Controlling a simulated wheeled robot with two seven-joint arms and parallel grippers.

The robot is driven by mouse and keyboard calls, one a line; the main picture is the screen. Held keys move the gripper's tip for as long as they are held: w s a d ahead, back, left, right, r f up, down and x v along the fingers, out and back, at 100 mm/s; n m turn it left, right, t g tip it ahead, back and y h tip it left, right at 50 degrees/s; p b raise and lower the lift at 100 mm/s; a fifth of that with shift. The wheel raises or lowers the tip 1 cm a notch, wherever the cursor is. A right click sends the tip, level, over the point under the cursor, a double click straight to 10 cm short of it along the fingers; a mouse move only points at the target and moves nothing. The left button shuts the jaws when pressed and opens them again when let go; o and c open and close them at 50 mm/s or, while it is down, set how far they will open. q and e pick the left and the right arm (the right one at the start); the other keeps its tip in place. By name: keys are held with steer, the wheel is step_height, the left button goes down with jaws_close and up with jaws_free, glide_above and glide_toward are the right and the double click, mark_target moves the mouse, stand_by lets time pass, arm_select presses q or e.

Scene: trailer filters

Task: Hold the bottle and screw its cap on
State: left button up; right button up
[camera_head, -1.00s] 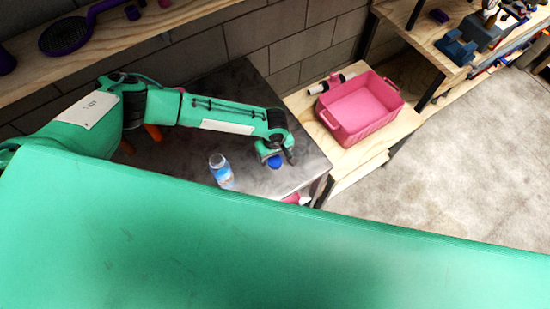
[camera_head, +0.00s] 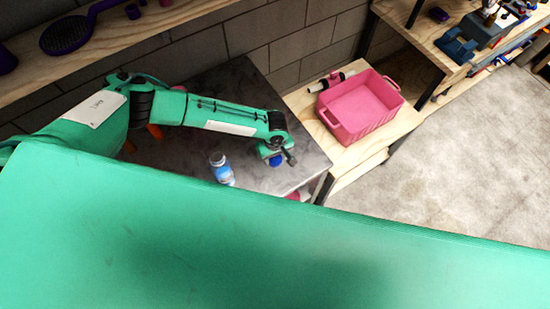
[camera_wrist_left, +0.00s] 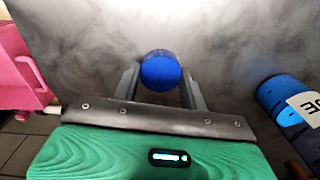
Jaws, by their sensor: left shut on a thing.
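The blue cap (camera_head: 276,160) is at my left gripper (camera_head: 283,157), over the dark grey table (camera_head: 300,171). In the left wrist view the round blue cap (camera_wrist_left: 160,70) sits between the two fingers of my left gripper (camera_wrist_left: 160,82), which is shut on it. The clear bottle with a blue label (camera_head: 221,169) stands upright on the table, to the left of the gripper and apart from it. In the left wrist view the bottle (camera_wrist_left: 290,104) shows at the right edge, partly cut off. My right gripper is not in view.
A pink bin (camera_head: 358,106) stands on a wooden bench to the right of the table. A wooden shelf (camera_head: 120,32) with purple items runs along the block wall. My large green body part covers the lower picture and hides the table's near side.

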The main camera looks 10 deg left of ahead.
mark_target(275, 158)
arm_select(q)
steer(key=shift+r, duration=0.1)
step_height(275, 158, up, 20)
steer(key=b, duration=0.4)
steer(key=shift+b, duration=0.4)
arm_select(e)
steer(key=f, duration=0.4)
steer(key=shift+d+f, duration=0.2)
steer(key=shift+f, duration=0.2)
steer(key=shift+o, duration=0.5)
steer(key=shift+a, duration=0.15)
